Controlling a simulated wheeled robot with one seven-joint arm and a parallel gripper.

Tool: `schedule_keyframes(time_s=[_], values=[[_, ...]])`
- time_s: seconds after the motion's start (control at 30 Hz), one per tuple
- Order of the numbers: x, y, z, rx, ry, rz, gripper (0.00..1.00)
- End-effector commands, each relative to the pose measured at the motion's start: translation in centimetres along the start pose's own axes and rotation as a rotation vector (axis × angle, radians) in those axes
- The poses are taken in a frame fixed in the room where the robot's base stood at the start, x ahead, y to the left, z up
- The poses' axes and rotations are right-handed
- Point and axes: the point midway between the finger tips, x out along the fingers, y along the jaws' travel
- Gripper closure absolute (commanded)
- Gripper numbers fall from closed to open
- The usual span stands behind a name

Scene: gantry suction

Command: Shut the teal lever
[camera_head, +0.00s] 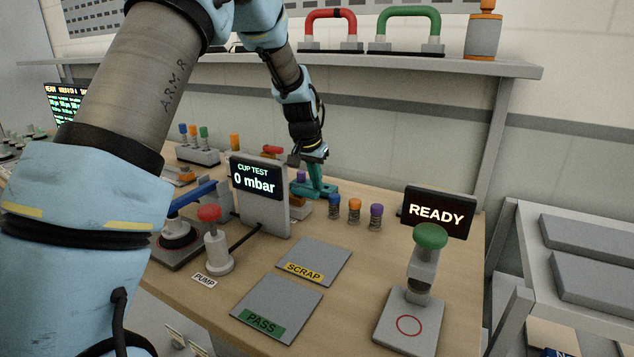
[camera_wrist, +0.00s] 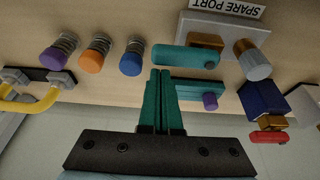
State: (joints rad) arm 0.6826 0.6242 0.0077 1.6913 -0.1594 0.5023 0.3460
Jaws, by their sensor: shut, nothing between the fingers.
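The teal lever (camera_wrist: 186,57) is a rounded bar in the wrist view, joined to a brass valve body (camera_wrist: 208,40) on a grey block marked SPARE PORT. The bar lies roughly across the picture, pointing left from the valve. My gripper (camera_wrist: 161,72) is shut and empty, with its dark teal fingertips close to the lever's free end. I cannot tell whether they touch it. In the head view my gripper (camera_head: 318,189) reaches down behind the CUP TEST display, where its similar colour blends with the lever and the display hides part of the fixture.
Purple, orange and blue capped springs (camera_wrist: 130,58) stand left of the lever in the wrist view. A second teal bar with a purple knob (camera_wrist: 210,102) and a red lever (camera_wrist: 268,137) are close by. The CUP TEST display (camera_head: 258,195) stands in front.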

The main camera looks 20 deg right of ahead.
Motion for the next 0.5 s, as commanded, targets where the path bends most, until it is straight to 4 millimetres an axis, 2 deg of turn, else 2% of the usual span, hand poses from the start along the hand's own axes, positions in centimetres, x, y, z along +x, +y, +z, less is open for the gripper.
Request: schedule_keyframes(time_s=[0.5], values=[[-0.14, 0.10, 0.78, 0.000, -0.001, 0.000, 1.00]])
